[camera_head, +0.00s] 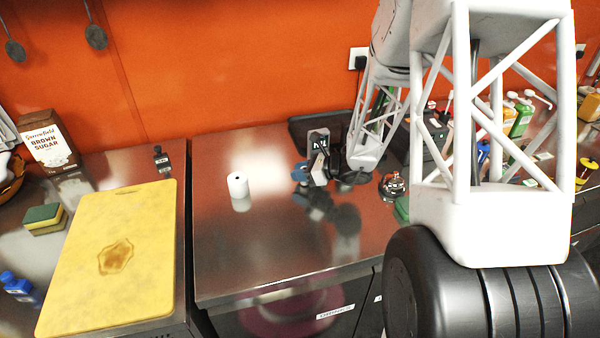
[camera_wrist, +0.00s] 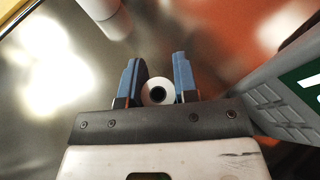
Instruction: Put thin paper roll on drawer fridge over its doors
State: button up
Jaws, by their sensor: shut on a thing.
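My gripper (camera_wrist: 158,88) has blue fingers and is shut on a thin white paper roll (camera_wrist: 157,84). The roll shows end-on between the fingers, with a dark hole in its middle. In the head view my gripper (camera_head: 309,174) is low over the right part of a steel top, and its reflection shows beneath it. I cannot tell whether the held roll touches the surface. This steel top (camera_head: 265,240) has doors below its front edge, one with a white label, and appears to be the drawer fridge. Another, wider white roll (camera_head: 238,187) stands upright left of my gripper; it also shows in the wrist view (camera_wrist: 103,15).
A yellow cutting board (camera_head: 120,220) lies on the left counter, with a sponge (camera_head: 45,218) and brown sugar bag (camera_head: 50,142). A grey device (camera_wrist: 290,95) is close to the right of my gripper. Bottles crowd the right side. The steel top's front left is clear.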

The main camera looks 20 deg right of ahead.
jog(key=shift+f, duration=0.25)
jog(key=o, duration=0.9)
jog(key=shift+r, duration=0.1)
jog(key=shift+r, duration=0.1)
jog(key=shift+v, duration=5.95)
